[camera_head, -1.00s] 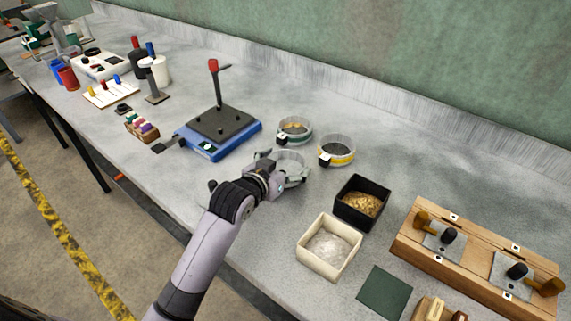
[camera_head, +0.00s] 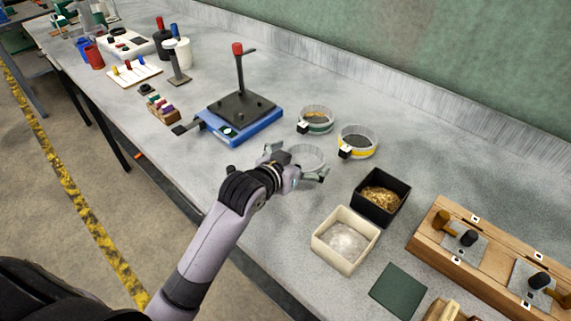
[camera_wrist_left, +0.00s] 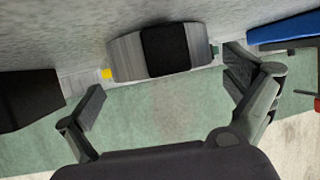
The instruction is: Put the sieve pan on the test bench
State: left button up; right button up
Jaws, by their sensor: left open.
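A round grey-walled sieve pan (camera_head: 309,155) stands on the grey test bench (camera_head: 250,185). My left gripper (camera_head: 297,164) is open close to the bench top, its fingers on either side of the pan's near part. In the left wrist view the pan (camera_wrist_left: 200,56), with a black tab on its near wall, lies ahead between the spread fingers (camera_wrist_left: 168,95). Nothing seems gripped, but whether a finger touches the pan I cannot tell. My right gripper is out of view.
A green-banded sieve (camera_head: 316,122) and a yellow-banded sieve (camera_head: 358,143) stand just behind. A blue-based device (camera_head: 240,128) with a red-topped post is to the left. A black grain box (camera_head: 381,197) and a cream box (camera_head: 345,240) stand at right.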

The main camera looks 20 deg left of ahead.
pick_arm(q)
jog(key=v, duration=1)
jog(key=shift+w+r, duration=0.15)
jog(key=shift+r, duration=0.15)
